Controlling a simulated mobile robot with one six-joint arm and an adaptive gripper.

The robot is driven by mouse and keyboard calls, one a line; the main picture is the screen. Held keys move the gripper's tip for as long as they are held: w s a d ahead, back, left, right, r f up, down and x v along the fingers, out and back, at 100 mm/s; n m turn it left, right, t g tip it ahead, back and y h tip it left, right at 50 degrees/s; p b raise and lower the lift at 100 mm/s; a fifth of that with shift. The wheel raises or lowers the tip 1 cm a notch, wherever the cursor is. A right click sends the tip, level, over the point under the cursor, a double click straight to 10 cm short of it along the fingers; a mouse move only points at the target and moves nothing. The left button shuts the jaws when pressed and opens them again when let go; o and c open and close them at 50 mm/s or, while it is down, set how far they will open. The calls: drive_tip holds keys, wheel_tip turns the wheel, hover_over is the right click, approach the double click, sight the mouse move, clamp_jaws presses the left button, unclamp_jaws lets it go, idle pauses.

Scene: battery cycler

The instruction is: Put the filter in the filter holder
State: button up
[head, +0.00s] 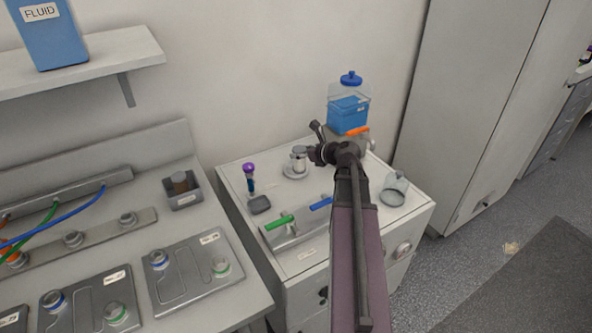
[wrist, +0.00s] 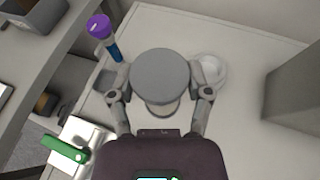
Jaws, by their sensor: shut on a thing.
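The filter looks to be the grey cylinder with a flat round top (wrist: 160,75) in the wrist view. My gripper (wrist: 163,92) is shut on it, one finger on each side. In the head view the filter (head: 298,154) is at the tip of my gripper (head: 312,154), over a white round dish (head: 294,173). The dish (wrist: 212,70) shows to the right of the filter in the wrist view, partly behind a finger; it may be the filter holder. A pale round part shows below the filter's top. I cannot tell the gap beneath it.
A purple-capped tube (head: 250,180) stands to the left. A green handle (head: 280,223) and a blue handle (head: 321,204) lie in front. A blue-liquid container (head: 348,112) stands behind, and a clear jar (head: 396,188) to the right. A bench (head: 222,220) is at left.

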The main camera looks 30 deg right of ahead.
drive_tip(key=shift+s+d, duration=0.1)
drive_tip(key=shift+d, duration=0.05)
drive_tip(key=shift+f+b, duration=0.45)
drive_tip(key=shift+f, duration=0.05)
drive_tip(key=a+f+m+h+b, duration=0.1)
drive_tip(key=a+f+b, duration=0.2)
drive_tip(key=f+b, duration=0.2)
drive_tip(key=shift+w+a+f+t+b, duration=0.3)
drive_tip(key=shift+w+a+b, duration=0.05)
drive_tip(key=shift+a, duration=0.05)
drive_tip(key=w+d+f+b, duration=0.1)
drive_tip(key=w+d, duration=0.9)
drive_tip(key=w, duration=0.2)
drive_tip(key=shift+w+d+f, duration=0.15)
drive_tip(key=shift+f, duration=0.05)
drive_tip(key=shift+f+b, duration=1.8)
drive_tip(key=shift+b, duration=0.2)
